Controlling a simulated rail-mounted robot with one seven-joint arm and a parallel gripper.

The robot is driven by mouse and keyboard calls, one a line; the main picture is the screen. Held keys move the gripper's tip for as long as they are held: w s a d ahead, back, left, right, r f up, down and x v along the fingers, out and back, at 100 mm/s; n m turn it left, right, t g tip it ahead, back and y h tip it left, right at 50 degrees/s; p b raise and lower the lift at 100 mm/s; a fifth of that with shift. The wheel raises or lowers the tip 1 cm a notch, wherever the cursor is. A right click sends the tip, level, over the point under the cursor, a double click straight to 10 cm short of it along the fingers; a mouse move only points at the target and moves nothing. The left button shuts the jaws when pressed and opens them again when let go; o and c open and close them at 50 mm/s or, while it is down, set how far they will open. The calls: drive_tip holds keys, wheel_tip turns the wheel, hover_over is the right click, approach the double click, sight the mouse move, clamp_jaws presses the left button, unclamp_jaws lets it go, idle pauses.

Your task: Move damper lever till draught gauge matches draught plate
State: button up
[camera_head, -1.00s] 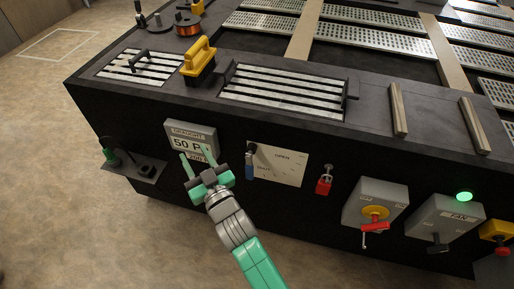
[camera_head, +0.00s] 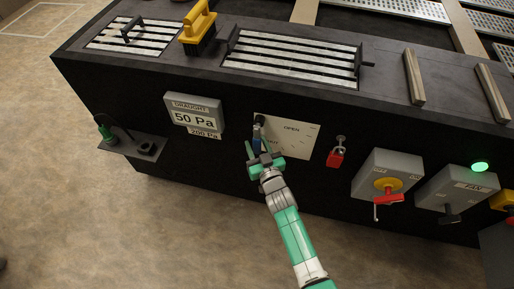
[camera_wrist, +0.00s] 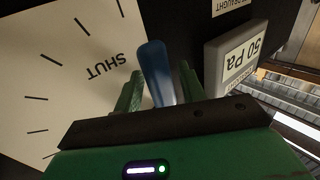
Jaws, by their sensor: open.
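The damper lever has a blue handle (camera_head: 257,138) that hangs down from its pivot at the left of a cream dial plate (camera_head: 297,138) marked OPEN and SHUT. In the wrist view, the blue handle (camera_wrist: 157,72) stands between my two green fingers, with a gap on either side. My gripper (camera_head: 264,150) is open in front of the handle and hides its lower end. The draught gauge (camera_head: 194,117) reads 50 Pa; it also shows in the wrist view (camera_wrist: 240,58). The draught plate (camera_head: 205,134) below it reads 200 Pa.
A red padlock (camera_head: 336,157) hangs right of the dial plate. Farther right are a grey box with a red and yellow switch (camera_head: 387,186) and a fan box (camera_head: 455,195) with a lit green lamp. A small shelf (camera_head: 135,146) juts out at left.

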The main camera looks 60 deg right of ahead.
drive_tip(key=shift+w+d, duration=0.15)
clamp_jaws()
drive_tip(key=shift+r+p, duration=0.15)
drive_tip(key=shift+p, duration=0.15)
